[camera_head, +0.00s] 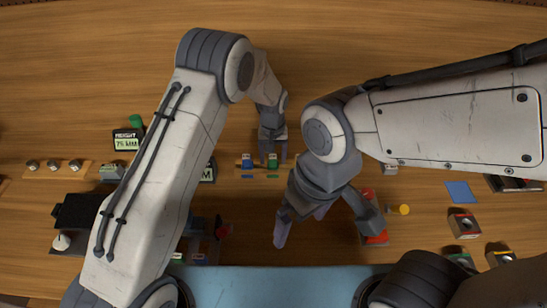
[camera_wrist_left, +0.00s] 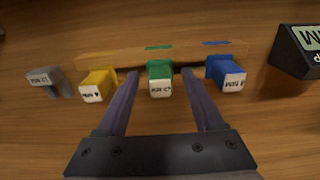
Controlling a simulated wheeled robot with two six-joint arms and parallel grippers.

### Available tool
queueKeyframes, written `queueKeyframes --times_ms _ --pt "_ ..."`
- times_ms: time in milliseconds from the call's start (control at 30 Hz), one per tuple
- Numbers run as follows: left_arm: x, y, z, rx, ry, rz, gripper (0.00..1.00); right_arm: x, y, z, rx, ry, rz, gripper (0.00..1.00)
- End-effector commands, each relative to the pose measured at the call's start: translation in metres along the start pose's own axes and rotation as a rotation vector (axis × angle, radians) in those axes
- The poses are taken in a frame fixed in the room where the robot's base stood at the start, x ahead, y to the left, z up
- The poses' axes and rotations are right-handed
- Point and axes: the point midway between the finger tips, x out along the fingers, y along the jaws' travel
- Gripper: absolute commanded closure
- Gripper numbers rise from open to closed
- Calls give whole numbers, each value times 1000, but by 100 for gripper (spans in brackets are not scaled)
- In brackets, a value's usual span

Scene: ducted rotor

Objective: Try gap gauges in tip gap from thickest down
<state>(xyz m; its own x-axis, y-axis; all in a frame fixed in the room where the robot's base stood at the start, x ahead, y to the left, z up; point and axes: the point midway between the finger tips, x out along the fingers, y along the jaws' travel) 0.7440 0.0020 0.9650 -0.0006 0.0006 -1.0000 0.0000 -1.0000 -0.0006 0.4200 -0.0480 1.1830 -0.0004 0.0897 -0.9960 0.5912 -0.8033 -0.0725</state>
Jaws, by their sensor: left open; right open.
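Three gap gauges with coloured handles and white labelled ends stand in a row in a wooden rack. In the left wrist view they are yellow (camera_wrist_left: 98,84), green (camera_wrist_left: 160,78) and blue (camera_wrist_left: 226,74). The head view shows the blue gauge (camera_head: 247,160) and the green gauge (camera_head: 272,161); I do not make out the yellow one there. My left gripper (camera_head: 273,158) is open, its fingers on either side of the green gauge, apart from it in the wrist view (camera_wrist_left: 160,74). My right gripper (camera_head: 326,236) is open and empty, lower in the head view. I cannot make out the rotor's tip gap.
A height display (camera_head: 127,140) stands at the left, beside small round parts on a wooden strip (camera_head: 75,166). A dark device (camera_head: 78,212) is below. At the right are a blue square (camera_head: 459,191), a yellow disc (camera_head: 404,210) and several small boxes (camera_head: 464,224). The far table is clear.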

Motion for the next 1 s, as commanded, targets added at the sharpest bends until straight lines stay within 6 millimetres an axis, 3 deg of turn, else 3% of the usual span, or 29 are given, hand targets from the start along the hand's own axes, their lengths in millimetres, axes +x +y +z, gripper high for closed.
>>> queueKeyframes --times_ms 167,500,867,1000 --pt "-22 1 -2 0 7 3 31 11 1 1 -1 0 0 0" --pt "-86 0 -1 0 4 2 31 28 2 2 -2 0 0 0" --pt "-106 1 2 5 2 1 31 30 2 2 -2 0 0 0" --pt "-124 6 24 53 7 9 31 31 2 2 -2 0 0 0"
